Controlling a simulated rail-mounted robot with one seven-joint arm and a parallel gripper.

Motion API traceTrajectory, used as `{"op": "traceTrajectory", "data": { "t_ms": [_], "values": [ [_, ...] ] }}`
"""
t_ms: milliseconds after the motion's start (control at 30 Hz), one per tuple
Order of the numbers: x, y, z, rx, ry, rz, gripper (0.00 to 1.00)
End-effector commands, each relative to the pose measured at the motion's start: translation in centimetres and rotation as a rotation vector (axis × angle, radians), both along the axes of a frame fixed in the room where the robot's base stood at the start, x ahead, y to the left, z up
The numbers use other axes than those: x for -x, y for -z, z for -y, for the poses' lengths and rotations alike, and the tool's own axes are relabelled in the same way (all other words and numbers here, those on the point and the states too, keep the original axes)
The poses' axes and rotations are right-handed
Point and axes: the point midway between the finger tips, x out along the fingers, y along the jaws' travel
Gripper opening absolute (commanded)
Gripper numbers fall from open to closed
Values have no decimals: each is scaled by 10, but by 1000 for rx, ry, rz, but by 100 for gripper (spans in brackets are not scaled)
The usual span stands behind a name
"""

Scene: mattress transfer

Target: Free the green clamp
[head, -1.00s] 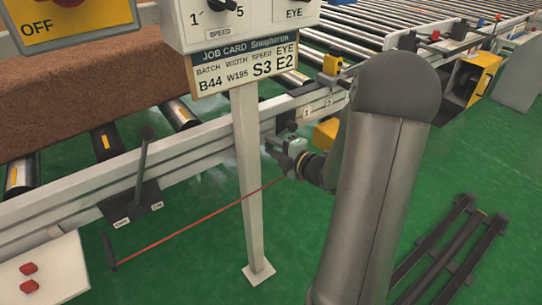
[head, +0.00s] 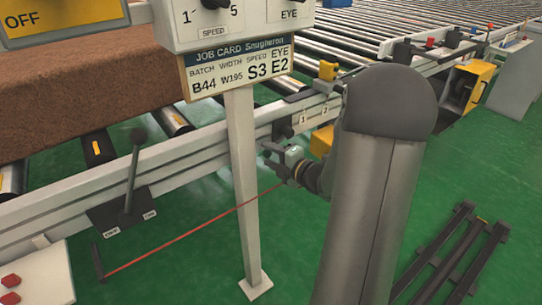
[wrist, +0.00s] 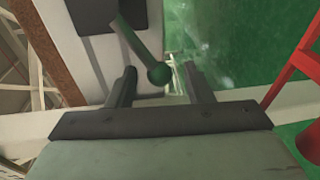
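The green clamp shows in the wrist view as a dark green lever with a ball knob (wrist: 158,75), rising from a dark block on a pale rail. The knob appears between the two fingers of my gripper (wrist: 160,87), with gaps on both sides. Whether it lies within their reach in depth I cannot tell. My gripper is open and holds nothing. In the head view my gripper (head: 279,160) is just in front of the conveyor's side rail, below a dark fitting (head: 282,129). I cannot make out the clamp's green there.
A white post (head: 243,190) with a job card stands left of my gripper. A red cord (head: 190,232) runs low from a dark bar towards the rail. A black lever (head: 133,170) stands on the rail. Dark slatted rails (head: 460,245) lie on the green floor at right.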

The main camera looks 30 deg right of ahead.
Motion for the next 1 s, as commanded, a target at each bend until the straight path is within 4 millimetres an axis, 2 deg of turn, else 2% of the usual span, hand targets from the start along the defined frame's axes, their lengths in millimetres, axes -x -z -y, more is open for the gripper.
{"op": "traceTrajectory", "data": {
  "t_ms": [233, 367, 800, 1000],
  "values": [
    [2, -1, 1, 0, 0, 0, 47],
    [15, -4, 5, 0, 2, 0, 47],
    [114, -16, 34, 0, 5, -1, 47],
    [149, -20, 45, 0, 4, 0, 47]
  ]
}}
